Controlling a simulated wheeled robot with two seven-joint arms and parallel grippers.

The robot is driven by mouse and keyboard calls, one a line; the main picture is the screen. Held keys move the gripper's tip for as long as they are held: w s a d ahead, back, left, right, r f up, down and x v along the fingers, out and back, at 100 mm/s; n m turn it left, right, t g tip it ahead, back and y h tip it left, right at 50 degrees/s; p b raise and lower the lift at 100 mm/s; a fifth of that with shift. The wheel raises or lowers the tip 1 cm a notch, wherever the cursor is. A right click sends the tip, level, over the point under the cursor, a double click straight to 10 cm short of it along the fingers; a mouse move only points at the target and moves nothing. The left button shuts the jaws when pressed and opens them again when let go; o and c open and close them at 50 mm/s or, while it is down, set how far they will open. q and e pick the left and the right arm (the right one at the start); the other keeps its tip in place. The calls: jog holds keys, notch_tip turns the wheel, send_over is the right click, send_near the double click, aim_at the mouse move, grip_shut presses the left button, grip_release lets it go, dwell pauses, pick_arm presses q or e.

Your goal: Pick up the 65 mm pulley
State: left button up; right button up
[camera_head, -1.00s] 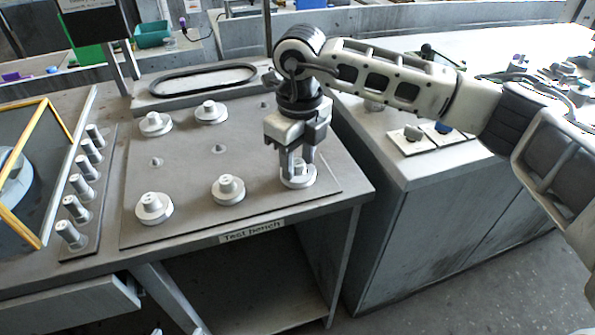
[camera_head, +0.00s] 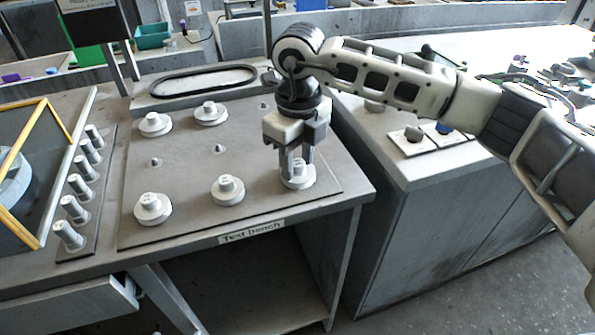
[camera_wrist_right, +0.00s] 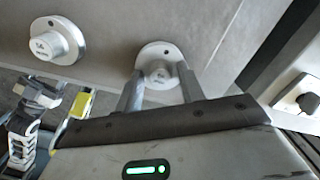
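Several pale stepped pulleys stand on the grey test bench board; their size markings are too small to read, so I cannot tell by label which is the 65 mm one. My right gripper (camera_head: 297,172) points down over the pulley at the board's right front corner (camera_head: 298,184). In the right wrist view the fingers of the right gripper (camera_wrist_right: 161,75) stand on either side of this pulley's hub, over its flange (camera_wrist_right: 153,49). The fingers look apart, with no clear grip on the hub. The pulley sits flat on the board.
Other pulleys stand nearby: front middle (camera_head: 227,191), front left (camera_head: 152,208), back left (camera_head: 154,125) and back middle (camera_head: 210,114). A row of upright pins (camera_head: 75,208) lies left. A black belt (camera_head: 203,81) lies behind. A second cabinet (camera_head: 430,200) stands right.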

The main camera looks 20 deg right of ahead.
aim_at(297, 162)
jog(key=shift+s+f, duration=0.2)
jog(key=shift+f, duration=0.6)
jog(key=shift+c, duration=0.4)
jog(key=shift+w+r+p, duration=0.15)
jog(key=shift+r+p, duration=0.25)
jog(key=shift+r, duration=0.1)
grip_shut()
jog(key=shift+r, duration=0.15)
jog(key=shift+r+p, duration=0.5)
jog(key=shift+r, duration=0.4)
jog(key=shift+w, duration=0.1)
jog(key=shift+r, duration=0.1)
jog(key=shift+r+p, duration=1.45)
jog(key=shift+r, duration=1.05)
